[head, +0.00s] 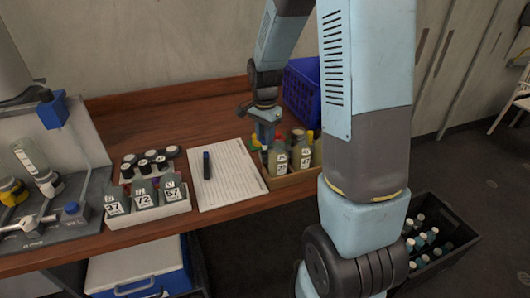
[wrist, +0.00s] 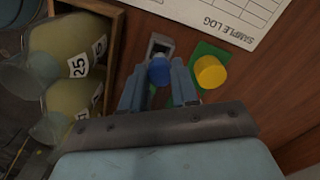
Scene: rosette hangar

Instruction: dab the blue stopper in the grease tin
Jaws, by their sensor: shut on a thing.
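My gripper (wrist: 158,78) is shut on the blue stopper (wrist: 159,69), whose round blue top shows between the two fingers in the wrist view. A grey square-edged thing (wrist: 160,43) shows just beyond the stopper; I cannot tell what it is or whether they touch. A yellow round cap (wrist: 210,71) stands on a green patch to the right of the fingers. In the head view my gripper (head: 267,118) points down over the bench, behind the bottles. I cannot make out the grease tin for certain in either view.
A wooden crate (head: 289,180) holds several labelled bottles (head: 279,158), close beside my gripper. A sample log sheet (head: 223,176) with a dark pen (head: 207,165) lies left of it. A blue basket (head: 301,88) stands behind. More bottles stand in a tray (head: 148,215) at left.

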